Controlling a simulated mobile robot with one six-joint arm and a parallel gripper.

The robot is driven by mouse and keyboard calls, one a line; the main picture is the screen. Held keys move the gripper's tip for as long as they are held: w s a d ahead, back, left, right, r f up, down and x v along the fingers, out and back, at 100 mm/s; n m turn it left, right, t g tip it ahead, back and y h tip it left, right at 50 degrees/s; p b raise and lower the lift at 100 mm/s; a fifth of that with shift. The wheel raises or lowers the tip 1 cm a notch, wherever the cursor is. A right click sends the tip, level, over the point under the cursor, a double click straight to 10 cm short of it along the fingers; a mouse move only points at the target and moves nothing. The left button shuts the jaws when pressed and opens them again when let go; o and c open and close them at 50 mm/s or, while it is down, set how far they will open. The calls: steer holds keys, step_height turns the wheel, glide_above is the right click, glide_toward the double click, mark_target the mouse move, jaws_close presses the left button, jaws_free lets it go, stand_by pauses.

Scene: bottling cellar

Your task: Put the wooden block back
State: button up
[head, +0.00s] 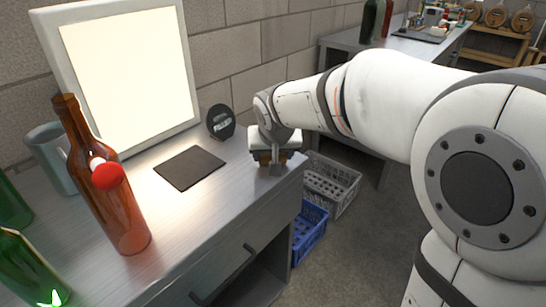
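My gripper (275,164) points down over the right end of the metal bench, close to its front edge. A small brown patch, which looks like the wooden block (264,158), shows behind the near finger, low at the bench top. Most of it is hidden by the gripper, and the far finger is hidden too. I cannot tell whether the fingers press on it or whether it touches the bench. A dark square mat (190,167) lies bare on the bench, left of my gripper.
A brown bottle (118,215) with a red-and-white stopper stands at the left, near green bottles (30,270) and a grey mug (50,160). A lit panel (130,70) and a round dark dial (221,122) stand behind the mat. Grey (345,180) and blue crates (311,235) are on the floor.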

steer(key=shift+f, duration=0.25)
steer(key=o, duration=1.1)
steer(key=shift+r, duration=0.15)
